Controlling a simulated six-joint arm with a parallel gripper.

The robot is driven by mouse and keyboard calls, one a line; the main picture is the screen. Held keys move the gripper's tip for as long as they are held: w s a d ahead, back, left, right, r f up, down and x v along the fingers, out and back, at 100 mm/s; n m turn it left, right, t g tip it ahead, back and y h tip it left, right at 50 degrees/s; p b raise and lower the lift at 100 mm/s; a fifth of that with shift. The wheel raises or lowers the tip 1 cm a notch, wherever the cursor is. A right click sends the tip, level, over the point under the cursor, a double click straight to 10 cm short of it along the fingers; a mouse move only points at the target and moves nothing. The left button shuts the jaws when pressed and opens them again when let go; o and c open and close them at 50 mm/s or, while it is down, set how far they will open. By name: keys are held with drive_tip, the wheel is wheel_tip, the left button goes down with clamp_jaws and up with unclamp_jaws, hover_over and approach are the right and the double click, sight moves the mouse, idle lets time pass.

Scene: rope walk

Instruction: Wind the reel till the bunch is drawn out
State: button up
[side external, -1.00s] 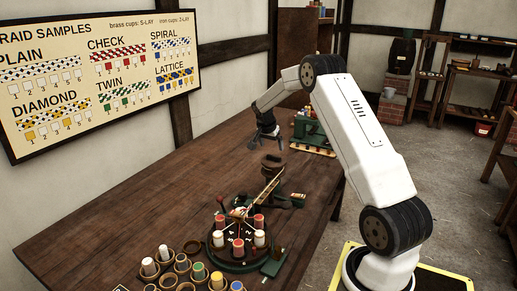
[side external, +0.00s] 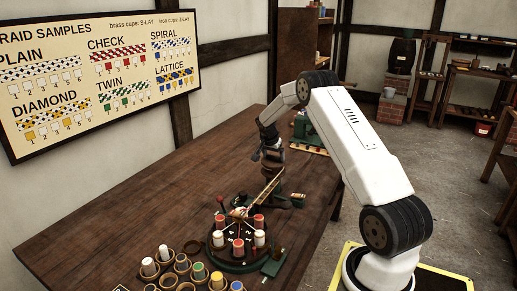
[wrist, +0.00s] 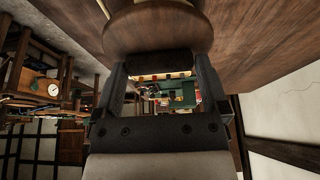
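The braiding stand (side external: 237,262) is a dark green disc with red and white bobbins (side external: 259,221) around it. A pale slanted bar (side external: 266,190) rises from it toward the brown reel (side external: 272,171), which my gripper partly hides. A small pale bunch (side external: 239,212) shows at the middle of the stand; its strands are too small to tell. My gripper (side external: 270,155) is at the top of the reel. In the wrist view my gripper (wrist: 160,75) has its fingers wide apart. A round wooden piece (wrist: 158,30) and a dark bar (wrist: 160,63) lie at the fingertips; I cannot tell whether they touch.
Cups with coloured bobbins (side external: 199,271) stand at the table's near edge. A green machine (side external: 306,129) stands beyond the reel. A sample board (side external: 100,70) hangs on the wall. The left part of the table (side external: 130,215) is clear.

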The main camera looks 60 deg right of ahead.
drive_tip(key=c, duration=0.7)
drive_tip(key=shift+n, duration=0.4)
drive_tip(key=shift+n+t, duration=0.8)
drive_tip(key=shift+n, duration=0.8)
drive_tip(key=shift+s+n+t+y, duration=0.1)
drive_tip(key=shift+n+t+y, duration=0.4)
drive_tip(key=shift+n, duration=1.4)
drive_tip(key=o, duration=0.9)
drive_tip(key=shift+r, duration=0.15)
